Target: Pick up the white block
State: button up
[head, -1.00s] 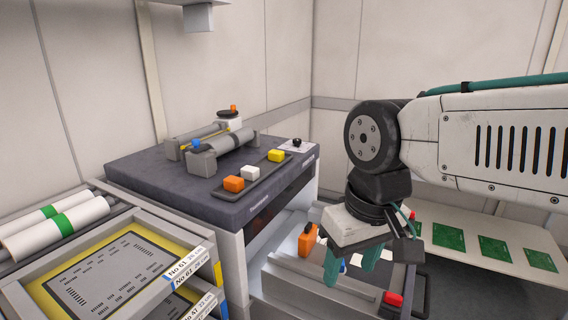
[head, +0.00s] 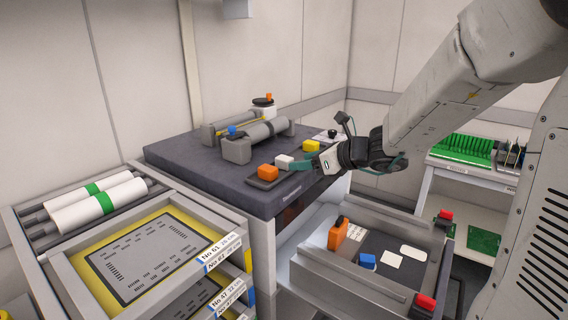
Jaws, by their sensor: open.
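The white block (head: 284,161) sits on a dark narrow tray (head: 262,184) on top of the dark-covered table. It lies between an orange block (head: 267,171) on its left and a yellow block (head: 311,146) on its right. My gripper (head: 298,164) has green fingers and reaches in from the right, with its tips close to the white block. The jaws are open. I cannot tell whether the fingers touch the block or are around it.
Grey rollers (head: 256,138) and an orange-capped white jar (head: 264,106) stand behind the tray. Below right is an open drawer (head: 310,262) holding an orange item, a blue block and white cards. A framed yellow panel (head: 150,258) and white rolls (head: 95,201) are at left.

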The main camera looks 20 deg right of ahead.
aim_at(291, 159)
jog(key=x, duration=0.4)
jog(key=r+x, duration=0.1)
jog(key=x, duration=0.1)
jog(key=shift+w+a+f, duration=0.2)
jog(key=shift+w+a, duration=0.1)
jog(key=shift+a, duration=0.05)
jog(key=c, duration=1.1)
jog(key=shift+o, duration=0.2)
